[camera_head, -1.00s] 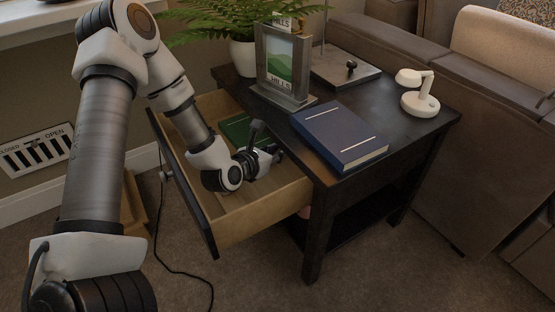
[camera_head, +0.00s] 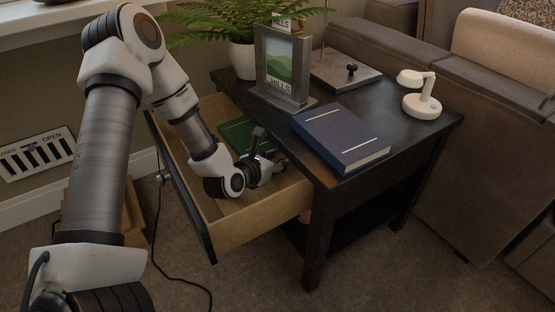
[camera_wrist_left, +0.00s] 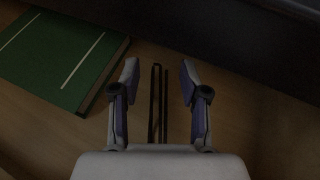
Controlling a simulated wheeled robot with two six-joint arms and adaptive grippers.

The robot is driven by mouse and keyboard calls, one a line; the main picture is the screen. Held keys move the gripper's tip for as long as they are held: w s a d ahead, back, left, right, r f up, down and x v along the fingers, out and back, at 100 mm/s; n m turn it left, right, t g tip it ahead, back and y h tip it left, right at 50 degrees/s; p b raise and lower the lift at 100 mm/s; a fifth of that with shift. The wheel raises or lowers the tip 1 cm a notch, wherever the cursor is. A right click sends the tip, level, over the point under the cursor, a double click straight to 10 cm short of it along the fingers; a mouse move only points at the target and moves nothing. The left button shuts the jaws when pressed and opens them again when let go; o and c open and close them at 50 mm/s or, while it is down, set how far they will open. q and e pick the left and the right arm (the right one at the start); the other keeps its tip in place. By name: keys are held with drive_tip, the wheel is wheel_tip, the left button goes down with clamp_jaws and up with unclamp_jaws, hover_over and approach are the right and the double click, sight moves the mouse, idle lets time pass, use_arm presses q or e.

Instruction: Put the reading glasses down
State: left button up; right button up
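The reading glasses show in the left wrist view as a thin dark folded frame (camera_wrist_left: 154,105), with long narrow strips lying on the wooden drawer floor. My left gripper (camera_wrist_left: 158,72) is open, one finger on each side of the glasses, with a visible gap to both. In the head view my left gripper (camera_head: 268,158) is down inside the open drawer (camera_head: 262,222); the glasses cannot be made out there, hidden by the hand. My right gripper is in neither view.
A green book (camera_wrist_left: 62,55) lies in the drawer beside the gripper. On the dark side table (camera_head: 395,125) are a blue book (camera_head: 340,138), a picture frame (camera_head: 282,68) and a small white lamp (camera_head: 420,100). A plant (camera_head: 243,55) stands behind. A sofa (camera_head: 480,160) borders the right.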

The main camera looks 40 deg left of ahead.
use_arm(q)
drive_tip(key=shift+r+p, duration=0.3)
drive_tip(key=shift+p, duration=0.05)
drive_tip(key=shift+r+p, duration=0.5)
drive_tip(key=shift+p, duration=0.1)
drive_tip(key=p+v, duration=0.7)
drive_tip(key=v, duration=0.5)
drive_tip(key=shift+f, duration=0.25)
